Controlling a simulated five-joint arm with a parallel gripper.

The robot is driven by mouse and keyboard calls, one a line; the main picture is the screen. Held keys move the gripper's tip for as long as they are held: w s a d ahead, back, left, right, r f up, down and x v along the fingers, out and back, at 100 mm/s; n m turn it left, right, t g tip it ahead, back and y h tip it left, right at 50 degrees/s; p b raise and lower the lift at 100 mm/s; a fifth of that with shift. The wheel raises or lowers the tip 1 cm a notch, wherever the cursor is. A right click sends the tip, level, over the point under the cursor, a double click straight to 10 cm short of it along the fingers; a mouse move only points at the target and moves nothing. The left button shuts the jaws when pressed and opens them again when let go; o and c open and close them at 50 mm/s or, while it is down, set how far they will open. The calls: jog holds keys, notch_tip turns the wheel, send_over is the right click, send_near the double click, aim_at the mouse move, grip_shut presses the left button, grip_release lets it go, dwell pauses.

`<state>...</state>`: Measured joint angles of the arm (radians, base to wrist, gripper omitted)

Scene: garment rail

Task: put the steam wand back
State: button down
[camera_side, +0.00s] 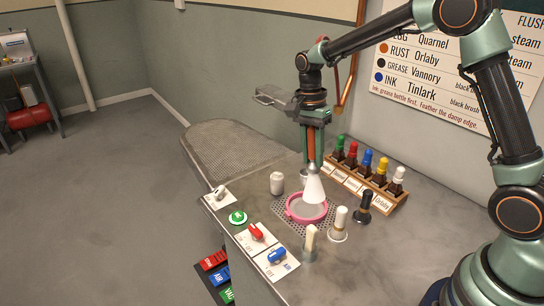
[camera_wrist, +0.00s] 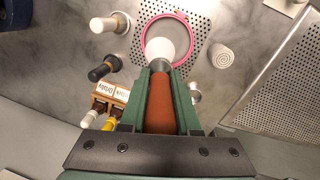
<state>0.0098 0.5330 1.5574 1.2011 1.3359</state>
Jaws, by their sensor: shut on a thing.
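My gripper (camera_side: 313,152) is shut on the steam wand, pointing down over the worktop. The wand's red-brown handle (camera_wrist: 161,105) lies between the green fingers in the wrist view. Below its metal collar is a white cone (camera_side: 314,189); I cannot tell whether it is a nozzle or steam. It shows as a white round end in the wrist view (camera_wrist: 160,49). The cone is over the pink hoop (camera_side: 291,214), which lies on a perforated plate (camera_side: 283,203). A copper pipe (camera_side: 349,85) runs down the wall behind the gripper. A small metal cup is partly hidden behind the wand.
A rack of colour-capped bottles (camera_side: 367,187) stands at the back right. Red (camera_side: 256,232) and blue (camera_side: 277,256) levers line the front edge. A perforated board (camera_side: 232,150) extends left.

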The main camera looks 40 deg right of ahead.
jog(key=shift+t, duration=0.9)
jog(key=shift+w+d+f, duration=1.35)
jog(key=shift+w, duration=0.15)
jog(key=shift+w+d+f, duration=1.3)
jog(key=shift+w+d, duration=0.05)
jog(key=shift+w, duration=0.2)
jog(key=shift+w+d+f, duration=1.35)
jog(key=shift+w, duration=0.15)
jog(key=shift+f, duration=1.3)
jog(key=shift+c, duration=1.2)
grip_release()
notch_tip(320, 180, up, 8)
jog(key=shift+f, duration=0.2)
